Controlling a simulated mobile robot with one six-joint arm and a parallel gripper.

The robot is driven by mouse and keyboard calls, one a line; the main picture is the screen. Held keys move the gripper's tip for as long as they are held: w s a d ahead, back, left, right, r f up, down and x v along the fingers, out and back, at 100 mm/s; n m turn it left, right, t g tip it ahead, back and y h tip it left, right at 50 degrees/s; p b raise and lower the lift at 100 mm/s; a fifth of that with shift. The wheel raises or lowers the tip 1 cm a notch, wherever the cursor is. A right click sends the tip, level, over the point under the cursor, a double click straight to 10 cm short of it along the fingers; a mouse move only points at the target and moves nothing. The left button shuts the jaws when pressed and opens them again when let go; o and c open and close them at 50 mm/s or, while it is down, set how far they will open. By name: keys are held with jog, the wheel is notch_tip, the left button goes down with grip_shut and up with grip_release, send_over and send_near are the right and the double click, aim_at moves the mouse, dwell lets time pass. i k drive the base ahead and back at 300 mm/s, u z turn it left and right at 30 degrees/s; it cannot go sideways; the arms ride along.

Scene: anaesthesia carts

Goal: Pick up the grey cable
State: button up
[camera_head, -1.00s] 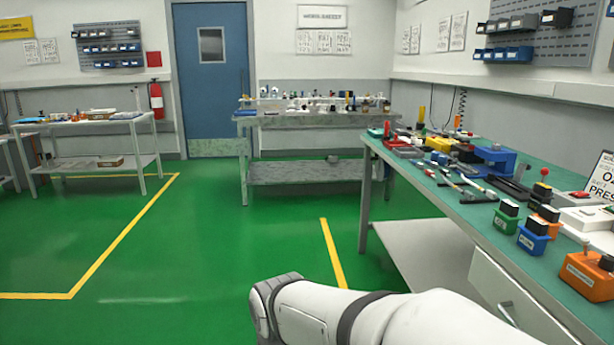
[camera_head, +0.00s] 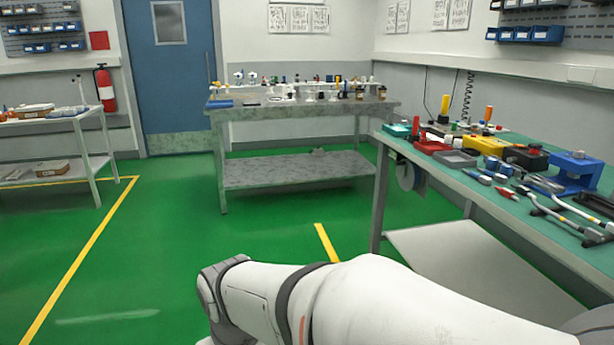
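Several cable-like items lie at the right of the green-topped bench (camera_head: 470,182). One pale grey or white strand (camera_head: 572,212) with dark ends runs toward the right picture edge. A shorter grey piece (camera_head: 538,184) lies left of the blue block. I cannot tell for sure which of these is the grey cable. My white arm crosses the bottom of the view, short of the bench. My gripper is not in view.
The bench also holds a blue vise-like block (camera_head: 575,170), a grey tray (camera_head: 455,158) and a yellow box (camera_head: 485,144). A second table (camera_head: 300,107) with small items stands at the back. A fire extinguisher (camera_head: 106,90) hangs left. Green floor between the tables is open.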

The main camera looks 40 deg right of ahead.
aim_at(592, 234)
jog(key=u, duration=0.05)
jog(key=i, duration=1.65)
jog(key=z, duration=3.8)
jog(key=i, duration=1)
jog(key=z, duration=0.1)
